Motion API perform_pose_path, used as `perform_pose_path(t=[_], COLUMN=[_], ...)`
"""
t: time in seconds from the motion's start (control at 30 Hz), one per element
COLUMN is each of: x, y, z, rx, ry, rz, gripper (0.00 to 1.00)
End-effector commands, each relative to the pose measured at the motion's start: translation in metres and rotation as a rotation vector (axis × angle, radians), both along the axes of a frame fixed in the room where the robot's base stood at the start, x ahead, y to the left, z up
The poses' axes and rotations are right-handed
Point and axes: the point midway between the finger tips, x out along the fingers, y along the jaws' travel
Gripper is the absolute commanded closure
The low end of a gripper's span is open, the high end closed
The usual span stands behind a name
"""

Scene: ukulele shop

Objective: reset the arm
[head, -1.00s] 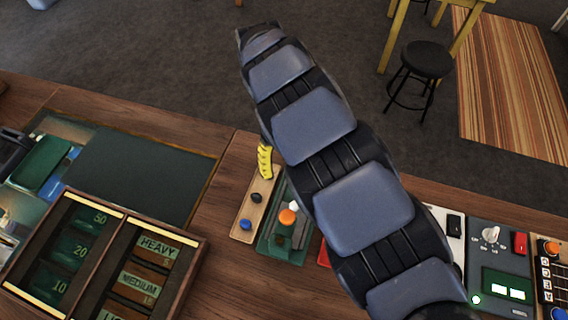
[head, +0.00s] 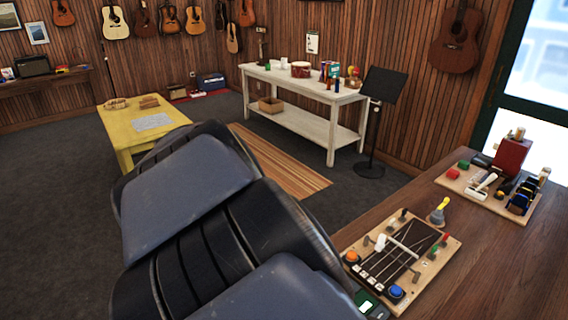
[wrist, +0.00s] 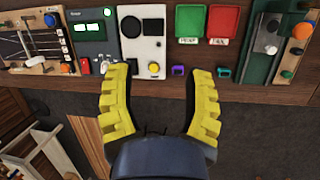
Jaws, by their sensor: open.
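My gripper (wrist: 160,72) shows in the wrist view as two yellow ridged fingers, spread wide apart. Nothing is held between them. The fingertips point at the edge of a wooden counter (wrist: 158,88), but I cannot tell how far they are above it. In the head view my blue-grey and black arm fills the lower middle, and my gripper is out of that view.
The head view shows a stringed board (head: 402,258), yellow table (head: 135,125), white table (head: 303,90) and music stand (head: 382,85). Floor lies open at left.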

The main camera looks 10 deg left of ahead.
Motion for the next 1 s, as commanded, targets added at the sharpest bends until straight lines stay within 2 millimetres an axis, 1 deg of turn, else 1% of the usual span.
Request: perform_pose_path(t=[0.03,0.1,0.17,0.2,0.27,0.3,0.37,0.4,0.5,0.6,0.67,0.8,1.0], x=[-0.004,-0.014,-0.028,-0.039,-0.057,-0.070,-0.089,-0.102,-0.130,-0.149,-0.157,-0.164,-0.164], y=[-0.030,-0.064,-0.089,-0.104,-0.123,-0.134,-0.146,-0.153,-0.163,-0.168,-0.169,-0.171,-0.171], z=[0.011,0.020,0.025,0.029,0.031,0.030,0.030,0.030,0.027,0.024,0.022,0.020,0.020], rx=[0.020,0.046,0.070,0.087,0.113,0.130,0.154,0.162,0.177,0.185,0.188,0.189,0.188], ry=[-0.012,-0.022,-0.024,-0.028,-0.029,-0.027,-0.032,-0.033,-0.032,-0.036,-0.032,-0.035,-0.034], rz=[-0.092,-0.196,-0.280,-0.330,-0.402,-0.446,-0.501,-0.535,-0.600,-0.640,-0.652,-0.665,-0.664], gripper=[0.49,0.49,0.49,0.49,0.49,0.49,0.49,0.49,0.49,0.49,0.49,0.49,0.49])
